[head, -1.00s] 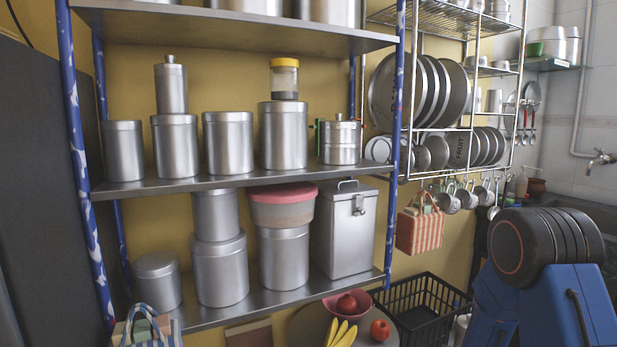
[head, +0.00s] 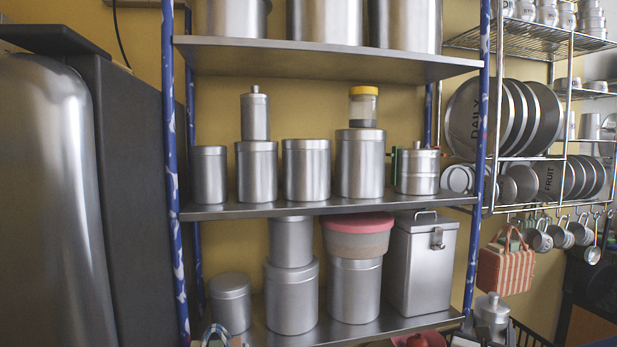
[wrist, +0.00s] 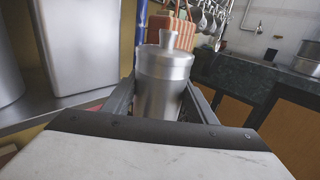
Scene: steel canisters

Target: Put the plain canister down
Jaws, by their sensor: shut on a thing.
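My gripper (wrist: 160,100) is shut on a plain steel canister (wrist: 163,70) with a banded lid and a small knob. The canister stands close to upright between the two dark fingers, and its lower part is hidden by my gripper. In the head view a knobbed canister (head: 491,312), which looks like the same one, shows at the lower right, below the striped bag and right of the shelf unit. My fingers are not clear in the head view. A similar knobbed canister (head: 254,117) stands on another canister on the middle shelf.
The middle shelf (head: 300,207) holds a row of canisters with small gaps. The lower shelf (head: 385,327) holds stacked canisters, a pink-lidded tub (head: 357,238) and a square latched bin (head: 421,262). A striped bag (head: 506,268) hangs at right. A black crate (head: 528,335) is partly visible.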

